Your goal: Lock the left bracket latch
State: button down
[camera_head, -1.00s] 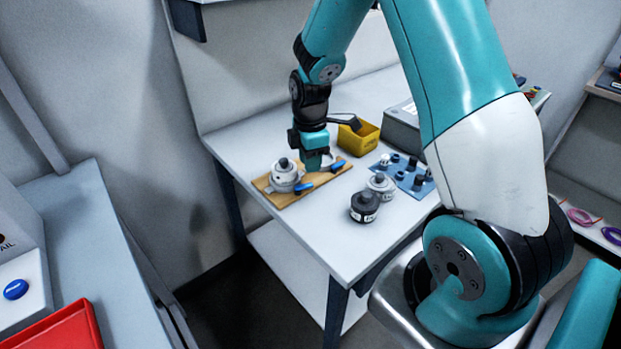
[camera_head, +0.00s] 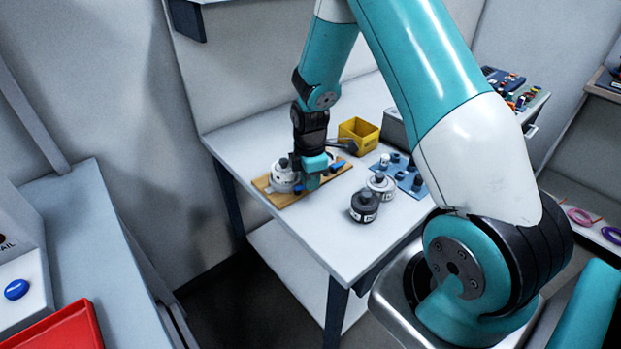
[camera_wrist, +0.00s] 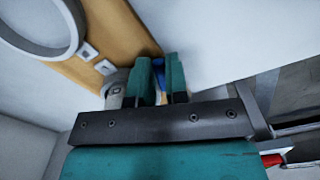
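The left bracket is on a wooden board (camera_head: 280,202) on the table and holds a white round sensor (camera_head: 283,176) with a dark knob. Its blue latch (camera_head: 298,189) sits beside the sensor and is partly hidden by my gripper. My gripper (camera_head: 312,186) points down at the board, at the right of the sensor. In the wrist view, the two teal fingers (camera_wrist: 159,84) stand a little apart, with a blue part (camera_wrist: 158,68) showing between them. Whether they press on it I cannot tell. A second blue latch (camera_head: 337,165) lies to the right of the gripper.
A dark round sensor (camera_head: 364,206) and a white one (camera_head: 380,184) stand close, right of the board. A blue mat (camera_head: 408,182) with small parts and a yellow bin (camera_head: 358,134) are further back. The front of the table is clear.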

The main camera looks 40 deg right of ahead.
jog(key=shift+s+m, duration=0.1)
jog(key=shift+m, duration=0.2)
jog(key=m, duration=0.2)
jog(key=shift+s+a+m, duration=0.2)
jog(key=shift+s+m, duration=0.1)
jog(key=m, duration=0.2)
jog(key=m+p, duration=0.1)
jog(key=shift+s+a+m, duration=0.3)
jog(key=shift+s+a, duration=0.05)
jog(key=shift+s, duration=0.05)
jog(key=m, duration=0.2)
jog(key=a+m, duration=0.1)
jog(key=shift+s+m, duration=0.25)
jog(key=shift+m, duration=0.05)
jog(key=shift+a+m, duration=0.25)
jog(key=shift+m, duration=0.65)
jog(key=shift+a+m, duration=0.2)
jog(key=shift+m, duration=0.7)
jog(key=c, duration=1.4)
grip_release()
jog(key=shift+s, duration=0.1)
